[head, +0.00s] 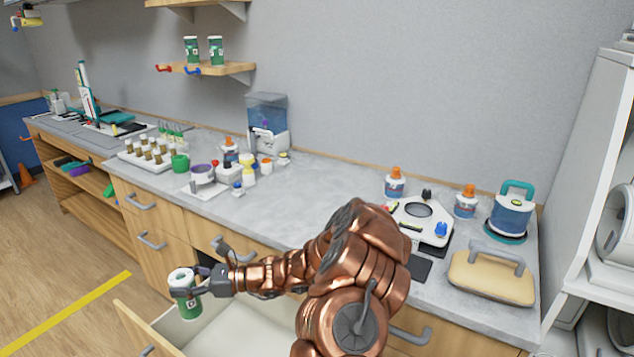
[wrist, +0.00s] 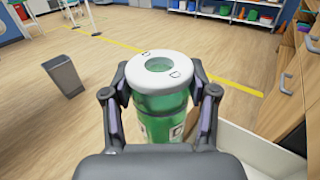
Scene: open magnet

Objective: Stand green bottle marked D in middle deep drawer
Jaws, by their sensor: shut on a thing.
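A green bottle (head: 187,305) with a white ring-shaped lid is held upright in my gripper (head: 185,283). In the wrist view the same bottle (wrist: 160,104) sits between the two fingers, with D-like marks on its lid and a pale label low on its side. My gripper (wrist: 160,100) is shut on it. The open drawer (head: 240,325) is pulled out below the counter, pale inside, and its visible part looks empty. The bottle overlaps the drawer's far left corner in the head view. My arm hides much of the drawer's right side.
The counter (head: 310,195) holds jars, a vial rack (head: 148,155) and a tan case (head: 492,275). Cabinet fronts with handles (head: 152,240) adjoin the drawer. A grey bin (wrist: 63,75) stands on open wooden floor.

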